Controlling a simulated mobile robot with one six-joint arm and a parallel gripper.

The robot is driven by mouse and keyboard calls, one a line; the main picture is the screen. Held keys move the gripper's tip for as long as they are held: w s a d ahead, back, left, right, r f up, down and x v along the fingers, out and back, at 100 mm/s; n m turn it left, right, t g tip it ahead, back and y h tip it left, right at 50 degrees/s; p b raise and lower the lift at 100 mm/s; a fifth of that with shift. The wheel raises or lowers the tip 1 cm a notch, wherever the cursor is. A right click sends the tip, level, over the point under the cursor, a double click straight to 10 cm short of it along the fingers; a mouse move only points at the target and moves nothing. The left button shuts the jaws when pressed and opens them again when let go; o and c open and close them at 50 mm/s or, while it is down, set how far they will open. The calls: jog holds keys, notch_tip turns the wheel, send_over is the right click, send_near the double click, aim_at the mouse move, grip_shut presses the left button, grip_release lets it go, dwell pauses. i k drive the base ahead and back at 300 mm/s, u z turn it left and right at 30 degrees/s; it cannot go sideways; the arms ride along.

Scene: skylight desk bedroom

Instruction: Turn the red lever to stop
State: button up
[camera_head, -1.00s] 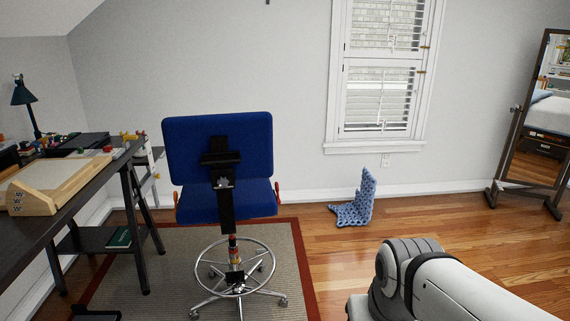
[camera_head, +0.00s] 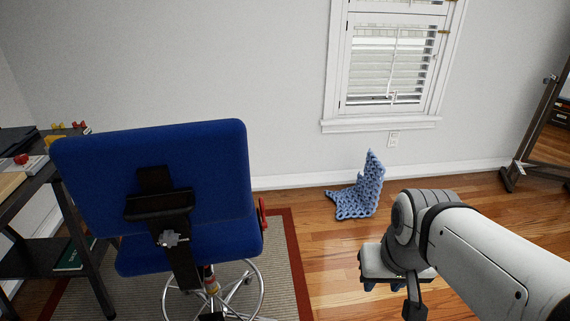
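A blue swivel chair (camera_head: 165,185) stands on the left with its back toward me. A red lever-like part (camera_head: 262,214) sticks up at the right side of its seat. A small red piece also shows low on the chair's central column, partly hidden. I cannot tell which of these is the task's lever. My gripper (camera_head: 395,285) is at lower right over the wood floor, well to the right of the chair and apart from it. My arm covers part of it, and its finger opening is unclear.
A dark desk (camera_head: 45,180) with small items is at the far left. A blue knitted-looking object (camera_head: 360,192) lies on the floor near the wall. A standing mirror (camera_head: 540,120) is at the right. Wood floor lies open between chair and arm.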

aim_at(261, 201)
jog(key=z, duration=0.05)
jog(key=i, duration=0.85)
jog(key=z, duration=0.05)
